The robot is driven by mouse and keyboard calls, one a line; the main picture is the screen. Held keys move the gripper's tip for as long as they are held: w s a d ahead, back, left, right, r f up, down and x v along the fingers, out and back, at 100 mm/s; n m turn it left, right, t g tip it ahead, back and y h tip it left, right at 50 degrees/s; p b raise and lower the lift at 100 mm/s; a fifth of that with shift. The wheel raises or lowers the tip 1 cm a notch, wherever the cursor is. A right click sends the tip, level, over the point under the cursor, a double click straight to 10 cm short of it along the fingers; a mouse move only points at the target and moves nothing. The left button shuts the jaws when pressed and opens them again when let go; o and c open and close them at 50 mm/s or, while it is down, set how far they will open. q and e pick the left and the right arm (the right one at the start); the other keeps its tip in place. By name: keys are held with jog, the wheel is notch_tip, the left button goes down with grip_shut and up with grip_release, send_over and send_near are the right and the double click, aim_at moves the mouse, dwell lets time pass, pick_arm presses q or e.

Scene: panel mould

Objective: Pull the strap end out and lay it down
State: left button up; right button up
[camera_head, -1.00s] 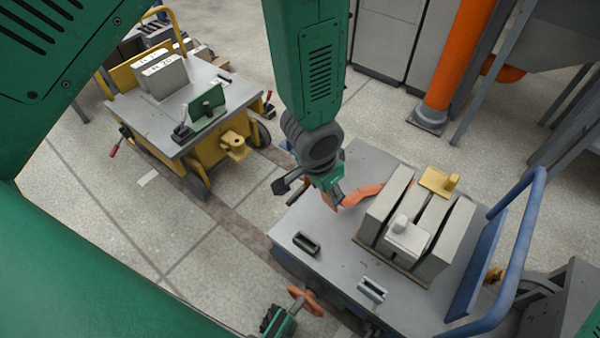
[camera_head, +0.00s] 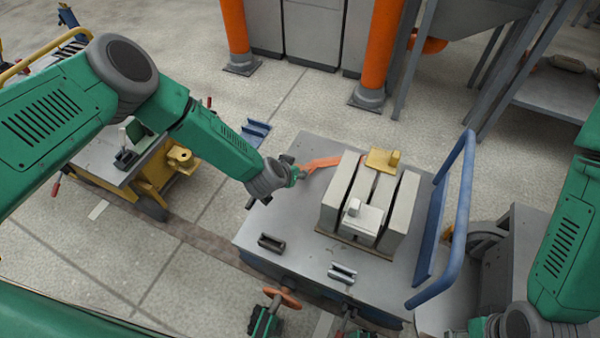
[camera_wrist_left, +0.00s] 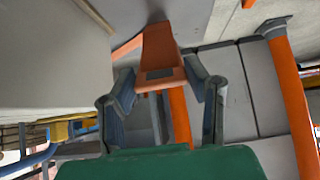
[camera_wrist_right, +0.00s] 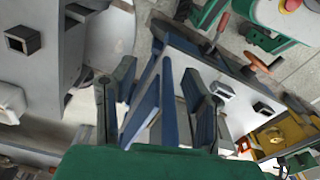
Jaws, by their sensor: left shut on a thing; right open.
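An orange strap (camera_head: 324,161) runs from the far left side of the grey slab stack (camera_head: 340,192) on the cart. My left gripper (camera_head: 298,172) is shut on its free end, left of the stack and near the cart's left edge. In the left wrist view the strap end (camera_wrist_left: 163,62) shows between the two fingers (camera_wrist_left: 162,88). The strap's other end is hidden by the slabs. My right gripper (camera_wrist_right: 157,88) is open and empty in the right wrist view. In the head view only my right arm shows at the lower right.
The cart top (camera_head: 300,222) is bare left of the slabs, except for a dark bracket (camera_head: 271,243) and a metal bracket (camera_head: 342,273) near the front. A blue rail (camera_head: 455,225) closes the right side. A yellow cart (camera_head: 150,170) stands at the left.

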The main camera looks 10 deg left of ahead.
pick_arm(q)
jog(key=shift+w+a+f, duration=0.15)
jog(key=shift+a+f, duration=0.2)
jog(key=shift+f, duration=0.05)
jog(key=f+b, duration=0.6)
jog(key=f, duration=0.1)
jog(key=shift+d, duration=0.2)
jog(key=shift+a+f+b, duration=0.2)
jog(key=shift+f+b, duration=0.3)
jog(key=shift+b, duration=0.15)
pick_arm(e)
notch_tip(320, 180, down, 7)
jog(key=shift+a, duration=0.4)
pick_arm(q)
jog(key=shift+d, duration=0.15)
pick_arm(e)
jog(key=shift+d, duration=0.2)
pick_arm(q)
jog(key=o, duration=1.5)
pick_arm(e)
jog(key=shift+a, duration=0.1)
